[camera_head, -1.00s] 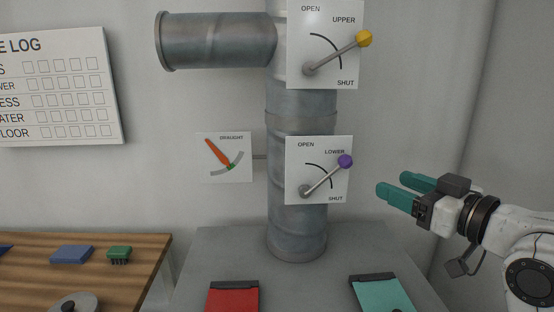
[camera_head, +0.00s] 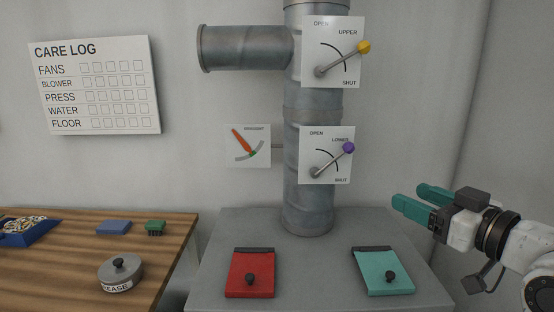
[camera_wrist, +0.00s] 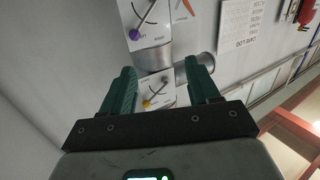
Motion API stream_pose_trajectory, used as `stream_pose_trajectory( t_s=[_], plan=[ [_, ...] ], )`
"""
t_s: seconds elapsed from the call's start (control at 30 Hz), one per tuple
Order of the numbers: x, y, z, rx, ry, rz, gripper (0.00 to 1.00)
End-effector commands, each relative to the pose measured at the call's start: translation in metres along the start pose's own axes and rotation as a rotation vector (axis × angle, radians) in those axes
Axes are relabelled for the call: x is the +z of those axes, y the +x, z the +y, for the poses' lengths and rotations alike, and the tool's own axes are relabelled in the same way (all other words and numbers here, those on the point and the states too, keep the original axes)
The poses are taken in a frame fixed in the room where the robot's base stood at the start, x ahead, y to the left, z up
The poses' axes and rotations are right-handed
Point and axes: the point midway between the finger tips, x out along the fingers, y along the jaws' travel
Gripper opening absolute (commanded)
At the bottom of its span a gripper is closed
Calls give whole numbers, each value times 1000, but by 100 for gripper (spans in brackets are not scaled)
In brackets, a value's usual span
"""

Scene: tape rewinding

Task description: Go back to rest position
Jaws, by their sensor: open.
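My gripper (camera_head: 418,201) is at the right in the head view, with its teal fingers apart and nothing between them. It is to the right of the grey duct (camera_head: 308,205) and clear of it. The upper lever (camera_head: 345,58) has a yellow knob, and the lower lever (camera_head: 332,160) has a purple knob. Both levers slant up to the right, about midway between OPEN and SHUT. In the wrist view the open fingers (camera_wrist: 165,82) frame part of the duct, and the purple knob (camera_wrist: 134,34) and yellow knob (camera_wrist: 147,104) show there.
A grey cabinet (camera_head: 318,258) carries a red panel (camera_head: 250,275) and a teal panel (camera_head: 384,272). A wooden table (camera_head: 60,262) at the left holds a round tin (camera_head: 120,273), a blue block (camera_head: 114,228) and a green brush (camera_head: 155,227). A draught gauge (camera_head: 248,146) and care log (camera_head: 95,84) hang on the wall.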

Motion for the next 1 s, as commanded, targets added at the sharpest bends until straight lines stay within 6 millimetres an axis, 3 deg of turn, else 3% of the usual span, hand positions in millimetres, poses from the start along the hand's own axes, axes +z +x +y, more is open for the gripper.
stream_pose_trajectory(
  t_s=[0.27, 0.47, 0.57, 0.77, 0.87, 1.0],
  plan=[
    [40, 0, -6, 22, 62, -69, 61],
    [89, -4, -17, 49, 131, -164, 61],
    [123, -10, -26, 66, 177, -232, 61],
    [222, -40, -58, 115, 289, -457, 61],
    [276, -68, -79, 147, 341, -601, 61],
    [343, -120, -108, 194, 394, -813, 61]
  ],
)
